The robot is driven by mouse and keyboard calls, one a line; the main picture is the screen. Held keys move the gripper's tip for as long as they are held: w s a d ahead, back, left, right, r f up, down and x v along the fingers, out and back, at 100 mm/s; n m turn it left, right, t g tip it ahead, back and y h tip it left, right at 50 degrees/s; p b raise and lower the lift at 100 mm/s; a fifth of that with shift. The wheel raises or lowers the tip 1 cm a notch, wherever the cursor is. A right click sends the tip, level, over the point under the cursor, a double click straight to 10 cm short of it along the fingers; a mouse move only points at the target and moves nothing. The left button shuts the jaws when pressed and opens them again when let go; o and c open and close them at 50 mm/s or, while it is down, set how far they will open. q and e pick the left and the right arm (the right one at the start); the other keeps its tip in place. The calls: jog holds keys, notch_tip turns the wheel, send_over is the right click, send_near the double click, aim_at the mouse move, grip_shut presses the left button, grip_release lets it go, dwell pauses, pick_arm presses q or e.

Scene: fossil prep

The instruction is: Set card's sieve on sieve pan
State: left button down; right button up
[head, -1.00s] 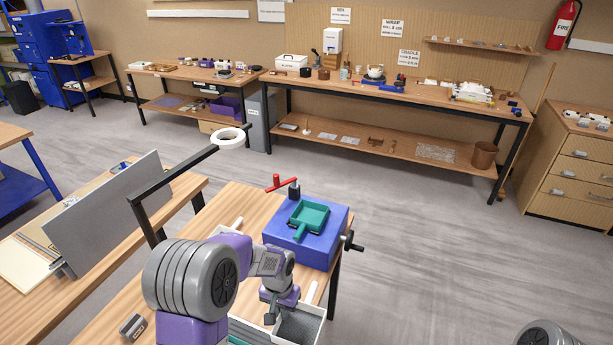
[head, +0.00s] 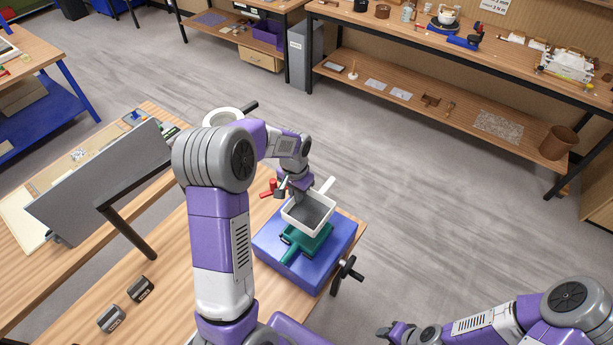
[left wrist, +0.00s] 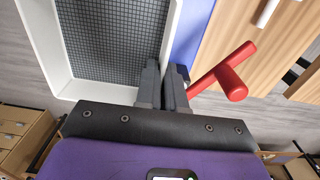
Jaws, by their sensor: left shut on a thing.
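My left gripper (head: 297,193) is shut on the rim of a white square sieve (head: 287,216) with grey mesh. In the left wrist view the fingers (left wrist: 164,88) pinch the white frame of the sieve (left wrist: 48,55) beside its dark mesh. The sieve hangs over a teal pan with a handle (head: 313,243), covering part of it. I cannot tell whether they touch. The teal pan rests on a blue box (head: 332,262) with a black crank and a red-handled clamp. My right gripper (head: 388,331) is at the bottom edge, away from the table; its jaws are unclear. No card is legible.
Two small dark blocks (head: 126,304) lie on the wooden table at the left. Open floor (head: 450,210) lies to the right.

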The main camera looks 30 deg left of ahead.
aim_at(296, 206)
pick_arm(q)
jog(key=shift+s+r, duration=0.1)
jog(key=shift+s, duration=0.3)
pick_arm(e)
jog(key=shift+s, duration=0.35)
pick_arm(q)
jog(key=shift+w+f+b, duration=0.1)
jog(key=shift+f+b, duration=0.65)
jog(key=shift+f, duration=0.05)
jog(key=shift+f+b, duration=1.65)
jog(key=shift+f, duration=0.5)
pick_arm(e)
jog(key=shift+w+f, duration=0.15)
jog(key=shift+f, duration=2.15)
jog(key=shift+f, duration=0.15)
pick_arm(q)
jog(key=shift+f+b, duration=0.7)
jog(key=c, duration=1.2)
grip_release()
jog(key=shift+o, duration=0.2)
pick_arm(e)
jog(key=shift+f, duration=0.5)
